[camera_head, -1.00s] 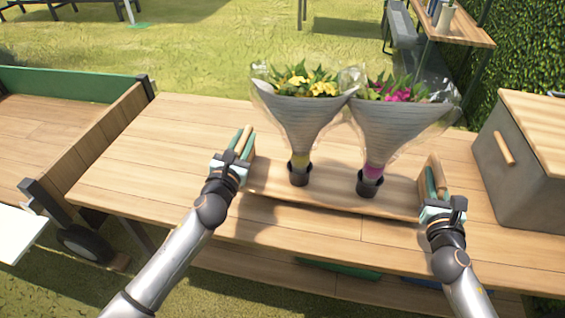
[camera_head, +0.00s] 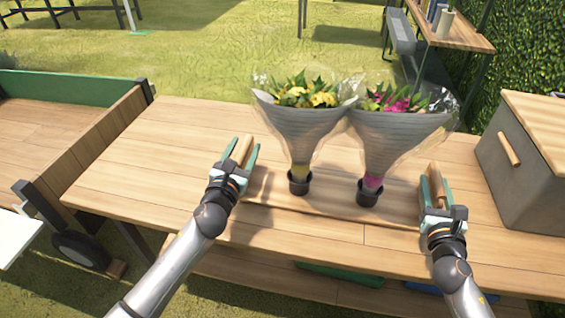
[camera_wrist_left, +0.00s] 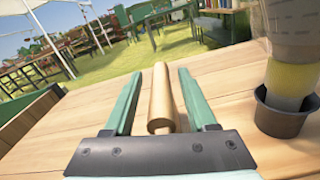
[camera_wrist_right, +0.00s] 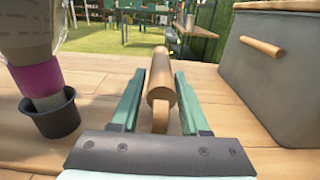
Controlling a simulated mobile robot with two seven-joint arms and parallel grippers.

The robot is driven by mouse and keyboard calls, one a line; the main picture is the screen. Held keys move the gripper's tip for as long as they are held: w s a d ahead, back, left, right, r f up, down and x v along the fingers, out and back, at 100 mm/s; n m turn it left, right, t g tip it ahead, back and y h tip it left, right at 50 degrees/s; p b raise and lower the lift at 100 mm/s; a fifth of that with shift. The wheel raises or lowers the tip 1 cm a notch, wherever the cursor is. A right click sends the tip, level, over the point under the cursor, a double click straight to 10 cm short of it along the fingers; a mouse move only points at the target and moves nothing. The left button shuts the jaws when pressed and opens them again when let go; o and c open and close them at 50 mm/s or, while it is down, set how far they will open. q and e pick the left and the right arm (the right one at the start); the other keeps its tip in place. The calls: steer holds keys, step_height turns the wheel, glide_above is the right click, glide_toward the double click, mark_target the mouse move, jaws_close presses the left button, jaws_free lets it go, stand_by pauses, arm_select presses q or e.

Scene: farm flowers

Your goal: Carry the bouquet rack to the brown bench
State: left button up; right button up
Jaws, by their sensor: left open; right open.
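The bouquet rack (camera_head: 325,206) is a low wooden board on a wooden bench top (camera_head: 150,165), with an upright handle at each end. Two dark cups on it hold a yellow bouquet (camera_head: 305,125) and a pink bouquet (camera_head: 400,130), both upright in grey wrapping. My left gripper (camera_head: 241,153) is open with its fingers either side of the left handle (camera_wrist_left: 160,98), gaps showing beside it. My right gripper (camera_head: 435,188) is open around the right handle (camera_wrist_right: 160,85), also with gaps. The rack's ends are partly hidden by the grippers.
A grey box with a wooden lid (camera_head: 530,160) stands close to the right of the rack. A wooden cart with a green panel (camera_head: 65,85) stands left of the bench. The bench top between cart and rack is clear. A hedge (camera_head: 535,50) borders the right.

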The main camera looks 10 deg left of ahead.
steer(key=shift+s, duration=0.1)
arm_select(q)
steer(key=s, duration=1.2)
steer(key=shift+d, duration=0.15)
arm_select(e)
steer(key=s, duration=1.1)
steer(key=shift+s+d, duration=0.1)
steer(key=shift+s, duration=0.3)
